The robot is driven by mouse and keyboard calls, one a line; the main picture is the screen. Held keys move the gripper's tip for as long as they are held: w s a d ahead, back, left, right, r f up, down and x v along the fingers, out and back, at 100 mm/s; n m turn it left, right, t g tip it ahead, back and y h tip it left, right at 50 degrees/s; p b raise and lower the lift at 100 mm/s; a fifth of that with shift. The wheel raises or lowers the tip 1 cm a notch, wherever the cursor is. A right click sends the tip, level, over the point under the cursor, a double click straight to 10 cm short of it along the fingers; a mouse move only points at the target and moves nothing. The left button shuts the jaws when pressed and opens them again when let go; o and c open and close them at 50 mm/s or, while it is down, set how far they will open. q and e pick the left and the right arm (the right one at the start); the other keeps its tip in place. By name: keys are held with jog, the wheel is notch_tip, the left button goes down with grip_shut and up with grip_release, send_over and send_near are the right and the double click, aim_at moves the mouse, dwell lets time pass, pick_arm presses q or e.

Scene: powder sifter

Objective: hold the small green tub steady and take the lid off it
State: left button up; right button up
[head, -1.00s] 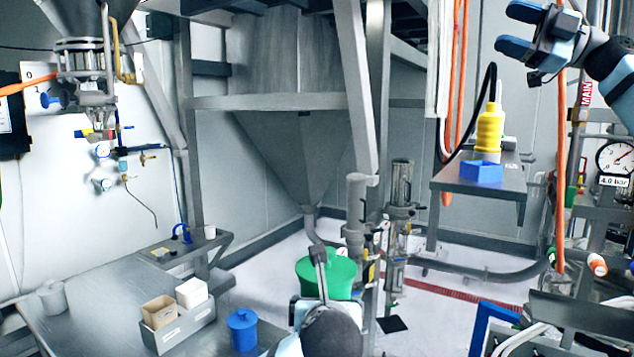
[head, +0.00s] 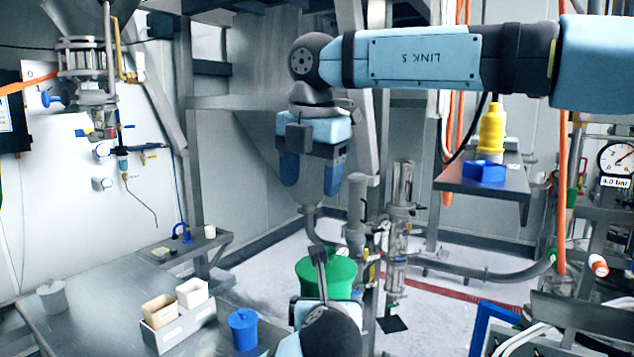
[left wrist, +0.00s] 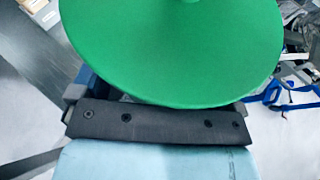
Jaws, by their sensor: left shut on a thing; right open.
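The green tub (head: 338,283) is at the lower middle of the head view, with its green lid (head: 326,268) on top. My left gripper (head: 318,275) is shut on the tub from the near side; its fingers are largely hidden. The lid fills the upper part of the left wrist view (left wrist: 175,50), with a piece of its knob at the top edge. My right gripper (head: 312,192) is open and empty. It points down above the tub, with a clear gap between its blue fingertips and the lid.
A grey table (head: 105,325) at lower left bears a blue lidded tub (head: 243,330), a grey tub (head: 52,298) and a divided tray (head: 180,330). A side bench (head: 485,182) at right holds a yellow bottle (head: 491,130) and a blue box (head: 484,172). Pipes stand just right of the green tub.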

jog(key=shift+h, duration=0.7)
jog(key=f, duration=0.4)
jog(key=w+d+f, duration=0.1)
jog(key=f, duration=0.3)
jog(key=d+f, duration=0.1)
jog(key=f, duration=0.3)
jog(key=shift+w+f, duration=0.35)
jog(key=shift+f, duration=0.05)
jog(key=c, duration=1.1)
jog(key=shift+r, duration=0.1)
jog(key=shift+d+r, duration=0.1)
jog(key=shift+r, duration=0.95)
jog(key=shift+r, duration=0.1)
jog(key=shift+r, duration=2.05)
grip_shut()
